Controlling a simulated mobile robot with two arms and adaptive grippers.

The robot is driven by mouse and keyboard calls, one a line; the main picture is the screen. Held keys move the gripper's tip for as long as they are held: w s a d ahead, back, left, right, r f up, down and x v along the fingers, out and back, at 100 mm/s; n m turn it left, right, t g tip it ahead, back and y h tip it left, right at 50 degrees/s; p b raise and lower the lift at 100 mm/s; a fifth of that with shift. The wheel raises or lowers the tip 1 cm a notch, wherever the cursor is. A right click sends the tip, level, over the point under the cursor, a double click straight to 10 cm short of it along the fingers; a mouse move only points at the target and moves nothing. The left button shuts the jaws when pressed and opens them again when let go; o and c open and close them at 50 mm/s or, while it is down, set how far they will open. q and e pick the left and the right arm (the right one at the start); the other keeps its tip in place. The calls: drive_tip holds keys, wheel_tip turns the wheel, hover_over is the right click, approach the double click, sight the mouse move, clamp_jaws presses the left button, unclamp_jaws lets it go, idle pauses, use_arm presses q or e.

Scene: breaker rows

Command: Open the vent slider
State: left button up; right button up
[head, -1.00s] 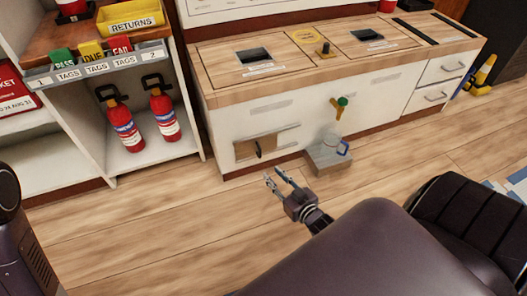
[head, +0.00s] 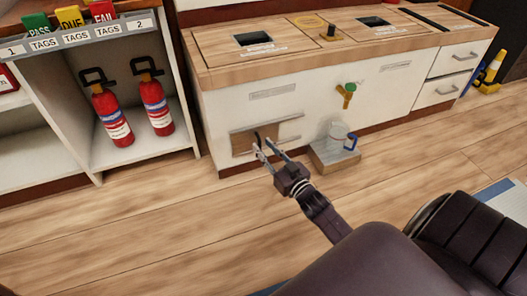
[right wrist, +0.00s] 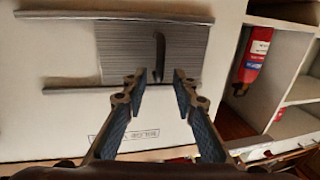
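The vent slider is a ribbed plate (right wrist: 118,52) between two horizontal rails low on the white cabinet front; in the head view it is a brownish panel (head: 242,144). Its dark curved handle (right wrist: 160,50) stands out from the plate and also shows in the head view (head: 257,138). My right gripper (head: 264,151) is open, with its fingertips in front of the handle. In the right wrist view, the handle's end appears between the fingertips (right wrist: 160,77); I cannot tell whether they reach around it. My left gripper is out of view.
A grey block (head: 334,157) with a clear jug (head: 338,136) stands on the floor right of the slider, below a yellow tap (head: 347,95) with a green knob. Red extinguishers (head: 112,117) stand in the shelf at left. The floor in front is clear.

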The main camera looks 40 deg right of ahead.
drive_tip(key=shift+w, duration=0.5)
clamp_jaws()
